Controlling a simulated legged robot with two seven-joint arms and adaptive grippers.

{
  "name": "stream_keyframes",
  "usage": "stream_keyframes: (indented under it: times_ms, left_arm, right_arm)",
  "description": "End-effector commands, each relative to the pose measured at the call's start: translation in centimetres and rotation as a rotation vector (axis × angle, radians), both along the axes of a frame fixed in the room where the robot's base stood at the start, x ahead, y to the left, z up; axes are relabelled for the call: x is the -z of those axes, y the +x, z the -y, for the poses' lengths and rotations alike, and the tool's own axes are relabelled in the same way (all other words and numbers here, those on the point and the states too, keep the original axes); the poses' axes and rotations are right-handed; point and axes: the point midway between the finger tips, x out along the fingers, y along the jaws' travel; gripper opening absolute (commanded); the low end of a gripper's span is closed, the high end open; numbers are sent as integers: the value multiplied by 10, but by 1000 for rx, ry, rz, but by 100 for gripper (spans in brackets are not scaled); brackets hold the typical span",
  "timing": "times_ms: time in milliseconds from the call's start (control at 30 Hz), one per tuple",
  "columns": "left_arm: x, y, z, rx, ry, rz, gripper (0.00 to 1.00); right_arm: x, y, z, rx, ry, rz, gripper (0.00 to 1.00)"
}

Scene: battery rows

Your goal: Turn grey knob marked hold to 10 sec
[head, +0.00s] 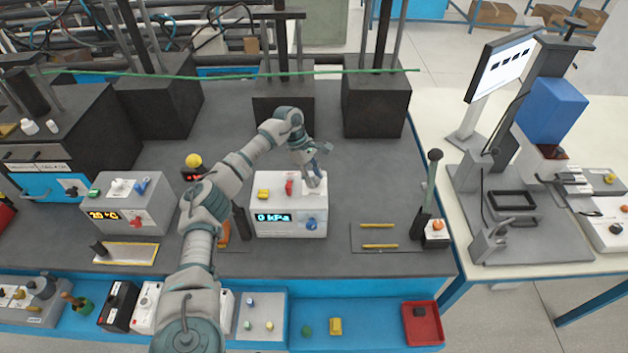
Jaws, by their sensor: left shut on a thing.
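A white control box (270,204) with a lit "0 kPa" display (273,217) stands on the dark bench. It has a yellow knob (263,194), a red knob (289,187) and a blue knob (311,224). My left gripper (314,183) points down at the box's top right, to the right of the red knob. It is shut on a small control there, which the fingers mostly cover. This fits the grey hold knob, but its marking and setting are too small to read. My right gripper is not in view.
A second white box (131,203) with a temperature display stands to the left. Dark posts rise behind. A green cord (350,71) spans the back.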

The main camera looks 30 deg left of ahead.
Motion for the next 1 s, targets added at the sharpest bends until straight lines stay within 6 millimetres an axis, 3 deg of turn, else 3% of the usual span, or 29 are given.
stream_keyframes:
  times_ms: [33,400,1000]
  left_arm:
    - [8,-1,-2,33,8,-12,4]
    - [6,0,-2,223,7,-11,4]
    - [5,1,-2,268,8,-8,4]
  right_arm:
    - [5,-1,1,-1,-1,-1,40]
    - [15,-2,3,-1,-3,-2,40]
    - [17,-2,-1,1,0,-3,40]
